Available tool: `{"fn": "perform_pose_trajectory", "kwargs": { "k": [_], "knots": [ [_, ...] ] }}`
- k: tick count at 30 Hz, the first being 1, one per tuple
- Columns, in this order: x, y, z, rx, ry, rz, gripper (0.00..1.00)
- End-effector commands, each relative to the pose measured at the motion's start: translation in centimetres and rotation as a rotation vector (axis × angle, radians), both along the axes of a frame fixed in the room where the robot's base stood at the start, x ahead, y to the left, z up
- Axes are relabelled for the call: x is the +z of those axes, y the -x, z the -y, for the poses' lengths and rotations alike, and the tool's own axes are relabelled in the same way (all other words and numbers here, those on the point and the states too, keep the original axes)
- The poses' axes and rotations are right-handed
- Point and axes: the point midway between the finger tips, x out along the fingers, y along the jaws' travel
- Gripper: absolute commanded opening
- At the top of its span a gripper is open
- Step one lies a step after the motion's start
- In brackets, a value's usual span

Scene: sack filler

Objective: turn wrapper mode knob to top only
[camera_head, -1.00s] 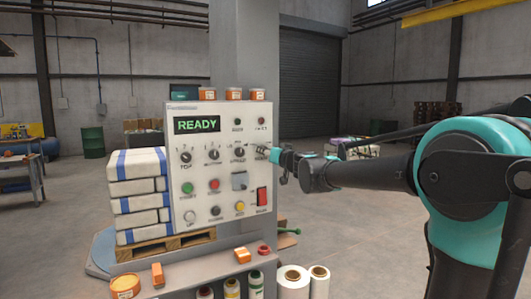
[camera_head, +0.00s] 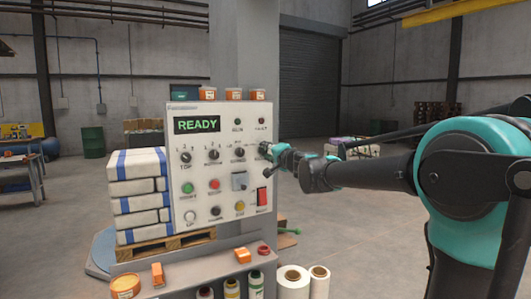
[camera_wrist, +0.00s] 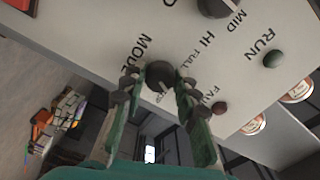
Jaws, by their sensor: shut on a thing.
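The grey control panel (camera_head: 225,170) stands upright with a green READY display (camera_head: 197,124). My gripper (camera_head: 266,150) is at the panel's right edge, over the rightmost place in the row of knobs. In the wrist view my gripper (camera_wrist: 158,84) has one finger on each side of the dark wrapper mode knob (camera_wrist: 160,71) and is shut on it. The words MODE and FULL are printed beside the knob. A further label by it is partly covered, and the knob's pointer is hard to read. In the head view the gripper hides this knob.
Other dark knobs (camera_head: 239,153) sit just left of my gripper. The RUN lamp (camera_wrist: 273,58) is near in the wrist view. Stacked sacks (camera_head: 138,195) stand left; open floor lies right.

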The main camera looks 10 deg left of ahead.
Motion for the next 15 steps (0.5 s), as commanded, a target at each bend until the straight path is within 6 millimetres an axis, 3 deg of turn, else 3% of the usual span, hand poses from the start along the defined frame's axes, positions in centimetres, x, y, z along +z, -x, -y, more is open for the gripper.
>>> {"fn": "perform_pose_trajectory", "kwargs": {
  "k": [15],
  "knots": [
    [-0.05,0.01,0.06,-0.001,-0.272,-0.183,0.01]
  ]
}}
